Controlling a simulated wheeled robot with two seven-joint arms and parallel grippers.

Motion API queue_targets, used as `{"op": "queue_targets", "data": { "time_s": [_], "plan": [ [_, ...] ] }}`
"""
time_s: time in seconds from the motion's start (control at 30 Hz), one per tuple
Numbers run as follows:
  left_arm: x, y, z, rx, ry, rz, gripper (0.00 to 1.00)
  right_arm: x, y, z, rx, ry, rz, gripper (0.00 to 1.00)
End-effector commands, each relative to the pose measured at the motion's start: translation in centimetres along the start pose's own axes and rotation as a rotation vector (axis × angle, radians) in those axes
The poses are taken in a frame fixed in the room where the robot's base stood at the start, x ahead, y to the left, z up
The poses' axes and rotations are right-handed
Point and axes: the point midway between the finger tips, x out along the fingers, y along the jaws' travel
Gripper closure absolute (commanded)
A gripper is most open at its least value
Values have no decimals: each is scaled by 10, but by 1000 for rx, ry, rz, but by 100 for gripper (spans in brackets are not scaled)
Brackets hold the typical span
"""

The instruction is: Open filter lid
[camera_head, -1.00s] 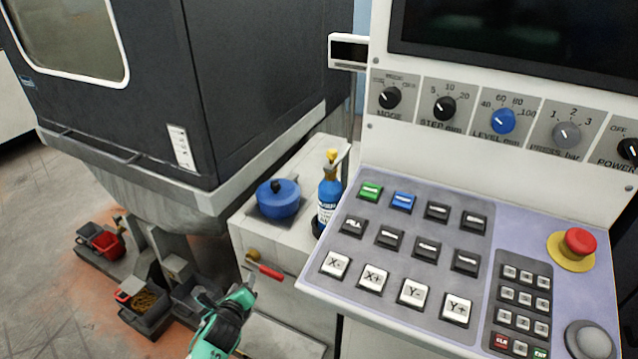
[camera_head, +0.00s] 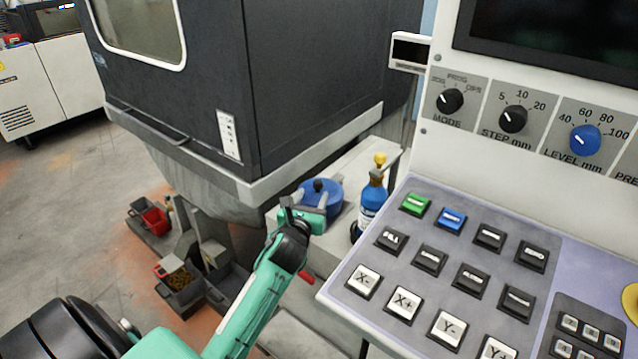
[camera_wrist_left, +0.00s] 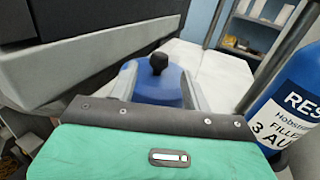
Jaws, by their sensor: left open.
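The blue round filter lid (camera_head: 329,201) with a black knob (camera_head: 318,185) sits on the pale cabinet beside the dark machine. My left gripper (camera_head: 307,192) is at the lid's left side in the head view, its fingers open and reaching toward the knob. In the left wrist view the lid (camera_wrist_left: 157,88) and its knob (camera_wrist_left: 158,63) stand straight ahead, between the two open fingers (camera_wrist_left: 158,85). The knob is not gripped. The lid looks closed, and its near lower part is hidden by my gripper. My right gripper is not in view.
A blue bottle (camera_head: 371,199) with a yellow top stands just right of the lid. The control panel (camera_head: 400,240) fills the right side. The machine's dark housing (camera_head: 310,70) rises behind and left. Small bins (camera_head: 180,290) stand low on the left.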

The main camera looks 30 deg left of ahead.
Motion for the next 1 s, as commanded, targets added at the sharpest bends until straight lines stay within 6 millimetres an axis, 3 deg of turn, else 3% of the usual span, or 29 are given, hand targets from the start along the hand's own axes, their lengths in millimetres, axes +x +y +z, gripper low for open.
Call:
{"op": "queue_targets", "data": {
  "time_s": [0.2,0.4,0.83,1.0],
  "plan": [
    [38,0,1,-4,-1,1,52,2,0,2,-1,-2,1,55],
    [60,0,0,-3,1,0,52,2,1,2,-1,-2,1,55],
    [69,0,0,-2,1,0,52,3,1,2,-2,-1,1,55],
    [69,0,0,-2,1,0,83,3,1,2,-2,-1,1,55]
  ]
}}
